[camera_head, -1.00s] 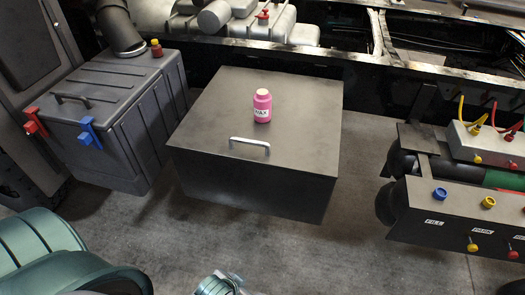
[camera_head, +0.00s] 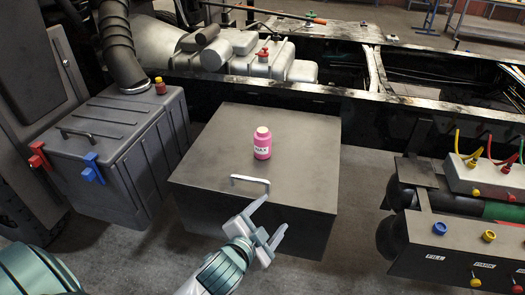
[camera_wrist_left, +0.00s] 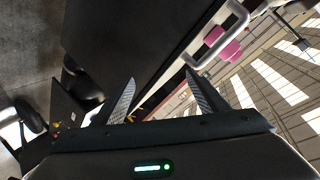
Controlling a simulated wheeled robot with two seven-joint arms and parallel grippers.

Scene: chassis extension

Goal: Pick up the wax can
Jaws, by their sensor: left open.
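The wax can (camera_head: 262,143) is a pink bottle with a pale cap and a white label. It stands upright on the lid of a dark box (camera_head: 210,150), behind the box's metal handle (camera_head: 250,182). My left gripper (camera_head: 268,218) is open and empty, in front of the box near the handle. The gripper is apart from the can. In the left wrist view the can (camera_wrist_left: 222,42) shows at the upper right, beside the handle (camera_wrist_left: 215,50), beyond the open fingers (camera_wrist_left: 160,98). My right gripper is not in view.
A grey ribbed tank (camera_head: 130,130) with red and blue clamps stands at the left. A panel with coloured knobs and hoses (camera_head: 460,235) stands at the right. The truck frame rail (camera_head: 310,92) runs behind the box. The lid around the can is clear.

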